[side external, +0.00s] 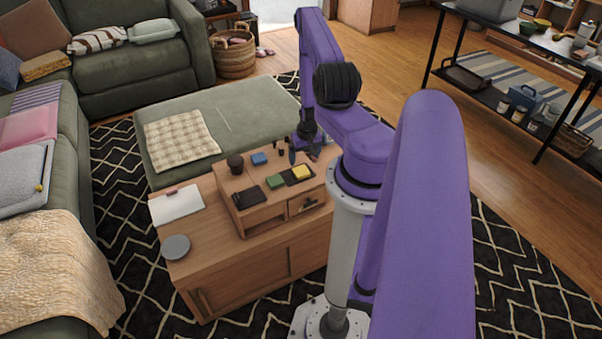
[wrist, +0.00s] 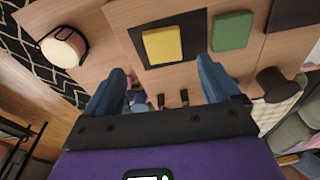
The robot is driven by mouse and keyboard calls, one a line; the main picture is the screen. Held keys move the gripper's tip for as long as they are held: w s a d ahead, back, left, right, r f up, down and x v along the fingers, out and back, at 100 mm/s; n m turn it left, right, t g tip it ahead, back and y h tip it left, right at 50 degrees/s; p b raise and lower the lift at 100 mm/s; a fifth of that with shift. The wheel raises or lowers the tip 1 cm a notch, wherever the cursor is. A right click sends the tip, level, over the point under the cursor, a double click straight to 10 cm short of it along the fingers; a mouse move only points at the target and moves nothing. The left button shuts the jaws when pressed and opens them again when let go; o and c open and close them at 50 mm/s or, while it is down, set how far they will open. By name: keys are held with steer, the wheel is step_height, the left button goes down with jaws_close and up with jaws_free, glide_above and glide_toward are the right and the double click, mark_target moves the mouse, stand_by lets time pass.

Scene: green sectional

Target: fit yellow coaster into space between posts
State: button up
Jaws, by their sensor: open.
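The yellow coaster (side external: 301,172) lies flat on a dark square mat (wrist: 196,61) on top of the wooden riser. The coaster (wrist: 162,45) shows whole in the wrist view, near the top middle. Two short dark posts (wrist: 172,99) stand apart in the wrist view, seen between my fingers. Small dark upright pieces also show near the gripper in the side view, too small to read clearly. My gripper (wrist: 163,68) is open and empty above the riser, its blue fingers on either side below the coaster in the picture.
A green block (side external: 275,182) lies beside the coaster, with a blue block (side external: 259,158), a black cup (side external: 235,164) and a black flat item (side external: 248,197) on the riser. White paper (side external: 176,205) and a grey disc (side external: 176,247) lie on the cabinet to the left.

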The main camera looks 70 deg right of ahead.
mark_target(301, 171)
steer(key=shift+w+d+f, duration=0.15)
steer(key=shift+w+f, duration=0.05)
steer(key=shift+f, duration=1.1)
steer(key=shift+w+d+f, duration=0.1)
steer(key=shift+w+f, duration=0.15)
steer(key=shift+f, duration=1)
steer(key=shift+w+d+f, duration=0.15)
steer(key=shift+w+f, duration=0.05)
steer(key=shift+f, duration=1.1)
steer(key=c, duration=1.1)
